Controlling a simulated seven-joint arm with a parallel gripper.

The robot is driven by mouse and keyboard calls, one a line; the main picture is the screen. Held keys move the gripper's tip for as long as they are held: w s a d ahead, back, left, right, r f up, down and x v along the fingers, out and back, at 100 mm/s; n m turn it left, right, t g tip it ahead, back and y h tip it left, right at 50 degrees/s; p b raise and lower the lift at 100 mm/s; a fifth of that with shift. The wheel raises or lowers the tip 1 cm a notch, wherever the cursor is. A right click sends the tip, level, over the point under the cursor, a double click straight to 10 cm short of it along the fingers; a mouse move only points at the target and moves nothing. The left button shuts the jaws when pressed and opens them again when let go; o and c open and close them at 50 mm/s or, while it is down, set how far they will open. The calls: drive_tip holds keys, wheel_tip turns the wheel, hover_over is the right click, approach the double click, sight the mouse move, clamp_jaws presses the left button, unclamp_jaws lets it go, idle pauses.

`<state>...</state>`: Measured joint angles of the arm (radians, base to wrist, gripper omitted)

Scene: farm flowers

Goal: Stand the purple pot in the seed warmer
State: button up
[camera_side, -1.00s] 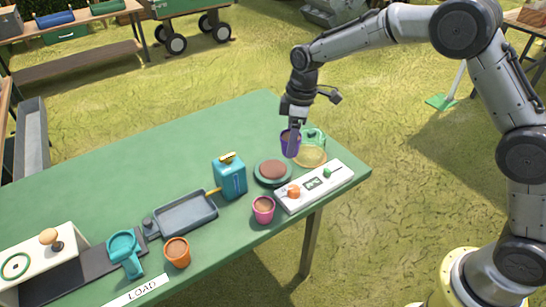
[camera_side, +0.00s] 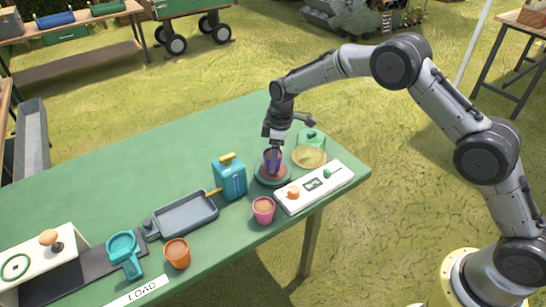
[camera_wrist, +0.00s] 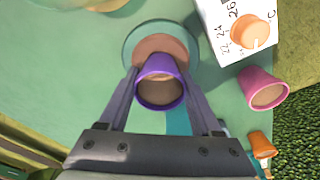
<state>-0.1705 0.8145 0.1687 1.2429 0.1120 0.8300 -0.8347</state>
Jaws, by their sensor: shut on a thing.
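The purple pot (camera_side: 272,161), filled with brown soil, is upright between the fingers of my gripper (camera_side: 273,151), which is shut on it. In the wrist view the pot (camera_wrist: 161,92) shows between both fingers (camera_wrist: 160,88). The seed warmer has a round brown pad on a dark green base (camera_side: 259,179) and a white control panel (camera_side: 333,181) with an orange knob and a green knob. The pot is over the pad; I cannot tell whether it touches it. The pad (camera_wrist: 150,43) is partly hidden by the pot in the wrist view.
A clear dome with a green top (camera_side: 312,140) is behind right of the pad. A pink pot (camera_side: 263,210) stands in front, and a blue can (camera_side: 229,178) is at left. A grey tray (camera_side: 185,214), an orange pot (camera_side: 177,253) and a teal scoop-like thing (camera_side: 124,250) lie farther left.

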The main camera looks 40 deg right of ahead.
drive_tip(key=o, duration=1.4)
drive_tip(key=shift+f, duration=0.15)
drive_tip(key=s+d+r+m, duration=0.1)
drive_tip(key=s+d+r, duration=0.15)
drive_tip(key=r, duration=0.45)
drive_tip(key=s+d+r+m+t, duration=0.1)
drive_tip(key=s+r, duration=0.3)
drive_tip(key=r, duration=0.4)
drive_tip(key=s+d+r+m, duration=0.1)
drive_tip(key=s+r, duration=0.2)
drive_tip(key=r, duration=0.4)
drive_tip(key=s+d+r+m+t, duration=0.1)
drive_tip(key=s+d+r, duration=0.15)
drive_tip(key=s, duration=0.25)
drive_tip(key=s+d+r+m+t, duration=0.1)
drive_tip(key=s+r, duration=0.2)
drive_tip(key=s, duration=0.2)
drive_tip(key=s+d+f+m+t, duration=0.1)
drive_tip(key=s+m, duration=0.1)
drive_tip(key=s, duration=0.8)
drive_tip(key=s+d+f+m+h, duration=0.1)
drive_tip(key=s+d+f+m, duration=0.1)
drive_tip(key=s, duration=0.8)
drive_tip(key=shift+d+f+m+t, duration=0.15)
drive_tip(key=shift+d+m+t, duration=0.2)
drive_tip(key=shift+m, duration=0.45)
